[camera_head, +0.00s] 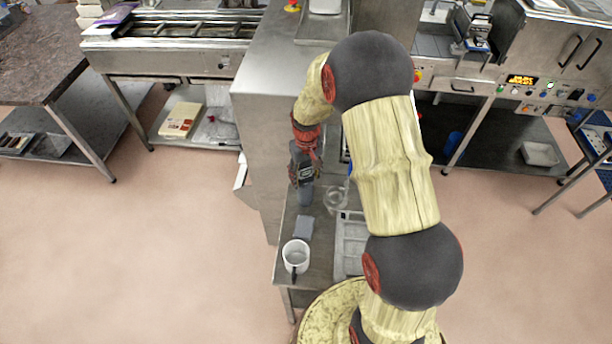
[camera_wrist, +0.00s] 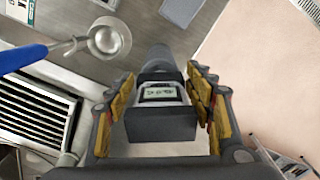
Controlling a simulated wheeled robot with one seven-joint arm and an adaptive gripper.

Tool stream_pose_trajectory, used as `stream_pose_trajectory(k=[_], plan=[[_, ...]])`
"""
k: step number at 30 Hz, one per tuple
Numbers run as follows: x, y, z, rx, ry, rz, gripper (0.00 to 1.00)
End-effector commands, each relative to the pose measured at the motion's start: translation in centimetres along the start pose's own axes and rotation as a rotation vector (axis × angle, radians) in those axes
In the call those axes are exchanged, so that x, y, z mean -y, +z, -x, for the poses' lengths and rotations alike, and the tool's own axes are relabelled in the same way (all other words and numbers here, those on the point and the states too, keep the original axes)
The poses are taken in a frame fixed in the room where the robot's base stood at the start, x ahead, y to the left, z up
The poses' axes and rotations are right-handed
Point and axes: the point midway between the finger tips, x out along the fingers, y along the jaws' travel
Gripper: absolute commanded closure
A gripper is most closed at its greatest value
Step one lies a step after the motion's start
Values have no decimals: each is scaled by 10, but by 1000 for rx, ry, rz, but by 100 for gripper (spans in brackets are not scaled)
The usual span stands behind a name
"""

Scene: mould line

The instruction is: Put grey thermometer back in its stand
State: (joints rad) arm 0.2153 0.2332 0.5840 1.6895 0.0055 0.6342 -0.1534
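The grey thermometer (camera_wrist: 152,128) has a blocky dark body with a small lit display and a rounded grey front end. It sits between the yellow-padded fingers of my gripper (camera_wrist: 165,100) in the wrist view, with the pads close against both its sides. In the head view the thermometer (camera_head: 305,192) shows below my gripper (camera_head: 304,160), over the narrow steel table (camera_head: 318,262).
A ladle (camera_head: 336,198) with a blue handle lies beside the thermometer. A metal tray (camera_head: 346,262) is to the right, partly behind my arm. A tall steel cabinet (camera_head: 262,120) stands left of my gripper.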

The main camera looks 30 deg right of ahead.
Motion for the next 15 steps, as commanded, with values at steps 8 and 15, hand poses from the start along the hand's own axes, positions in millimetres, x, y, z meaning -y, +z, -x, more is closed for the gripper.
stream_pose_trajectory(k=[8, 15], plan=[[0, 0, 0, 0, 0, 0, 35], [0, 0, 3, 0, 0, 0, 35]])
